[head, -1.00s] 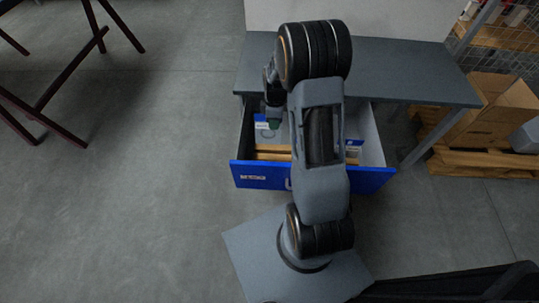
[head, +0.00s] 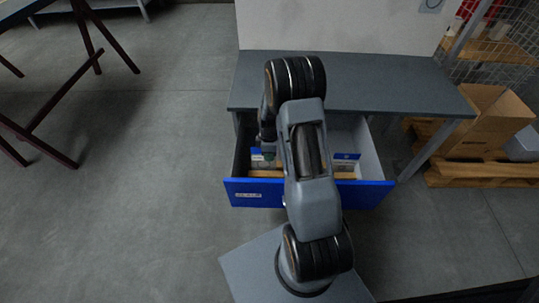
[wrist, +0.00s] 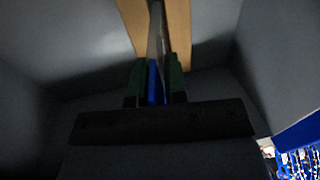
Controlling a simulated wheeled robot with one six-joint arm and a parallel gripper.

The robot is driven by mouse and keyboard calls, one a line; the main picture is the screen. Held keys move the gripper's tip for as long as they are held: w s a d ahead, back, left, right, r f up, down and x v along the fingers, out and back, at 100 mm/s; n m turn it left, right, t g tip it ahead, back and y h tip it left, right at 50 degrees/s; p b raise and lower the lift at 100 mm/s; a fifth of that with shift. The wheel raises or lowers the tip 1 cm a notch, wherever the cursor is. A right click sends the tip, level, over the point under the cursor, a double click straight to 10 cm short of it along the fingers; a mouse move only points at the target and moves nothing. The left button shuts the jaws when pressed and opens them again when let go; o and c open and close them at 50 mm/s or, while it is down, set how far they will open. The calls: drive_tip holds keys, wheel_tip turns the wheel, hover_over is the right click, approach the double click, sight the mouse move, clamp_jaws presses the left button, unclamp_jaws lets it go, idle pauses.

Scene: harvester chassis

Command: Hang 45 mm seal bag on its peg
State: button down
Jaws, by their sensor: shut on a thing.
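My gripper (wrist: 157,82) is shut on a thin item with a blue edge (wrist: 153,85), seen edge-on between the green fingertips; it looks like a bag, but its label cannot be read. In the head view my gripper (head: 267,142) is at the left part of the open drawer, partly hidden by my arm. A blue and white card (head: 257,155) shows just below it; whether this is the held bag I cannot tell. Another blue-topped card (head: 347,156) is at the drawer's right. No peg can be made out.
The blue-fronted drawer (head: 258,193) is pulled out under the grey bench (head: 390,85), with wooden strips (head: 265,173) inside. A cardboard box (head: 490,120) sits on a pallet at right.

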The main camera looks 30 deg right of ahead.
drive_tip(key=c, duration=1.1)
unclamp_jaws()
drive_tip(key=shift+f, duration=0.1)
drive_tip(key=shift+c, duration=0.2)
